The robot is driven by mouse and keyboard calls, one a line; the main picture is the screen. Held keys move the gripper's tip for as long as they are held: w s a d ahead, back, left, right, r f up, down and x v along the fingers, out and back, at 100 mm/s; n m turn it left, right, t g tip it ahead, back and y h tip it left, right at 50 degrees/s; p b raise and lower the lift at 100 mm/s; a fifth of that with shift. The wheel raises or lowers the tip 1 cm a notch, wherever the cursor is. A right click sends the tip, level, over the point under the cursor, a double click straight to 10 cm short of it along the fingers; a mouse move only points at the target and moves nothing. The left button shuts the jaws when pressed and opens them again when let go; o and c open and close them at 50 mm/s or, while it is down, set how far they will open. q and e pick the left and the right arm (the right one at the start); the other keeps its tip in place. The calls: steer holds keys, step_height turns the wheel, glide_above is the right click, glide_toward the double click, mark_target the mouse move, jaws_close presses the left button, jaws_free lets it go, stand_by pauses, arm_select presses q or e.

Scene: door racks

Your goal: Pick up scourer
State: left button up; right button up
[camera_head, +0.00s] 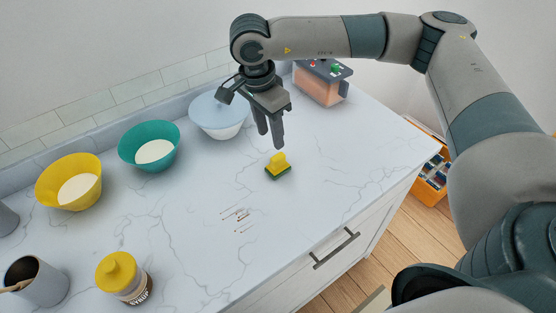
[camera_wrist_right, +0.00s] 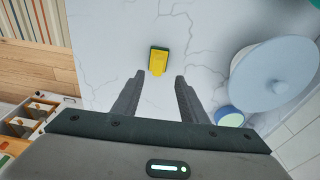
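The scourer (camera_head: 278,166) is yellow with a dark green base and lies on the marble countertop, right of centre in the head view. In the right wrist view the scourer (camera_wrist_right: 158,60) lies beyond the fingertips, between their lines. My right gripper (camera_head: 271,141) hangs above the counter, just behind and above the scourer, fingers pointing down. In the right wrist view my right gripper (camera_wrist_right: 159,76) has its two fingers apart with nothing between them. My left gripper is not in view.
Yellow (camera_head: 69,181), teal (camera_head: 150,146) and pale blue (camera_head: 218,114) bowls line the back. A toaster-like box (camera_head: 321,83) stands behind the gripper. A yellow-lidded syrup jar (camera_head: 123,278) and a grey cup (camera_head: 36,281) stand at front left. Thin sticks (camera_head: 238,217) lie mid-counter.

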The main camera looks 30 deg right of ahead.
mark_target(278, 156)
steer(key=f, duration=0.1)
steer(key=f+p, duration=0.1)
steer(key=f, duration=0.2)
steer(key=shift+d, duration=0.35)
steer(key=shift+w+f+p, duration=0.1)
steer(key=shift+f+p, duration=0.25)
steer(key=shift+f, duration=0.2)
steer(key=shift+d+f+p, duration=0.3)
steer(key=shift+f+p, duration=0.15)
steer(key=shift+p, duration=0.35)
steer(key=shift+d+f+p, duration=0.3)
steer(key=shift+f+p, duration=0.4)
steer(key=shift+f, duration=0.05)
step_height(278, 156, down, 2)
steer(key=shift+d+p, duration=0.15)
steer(key=shift+p, duration=0.2)
steer(key=shift+f, duration=0.3)
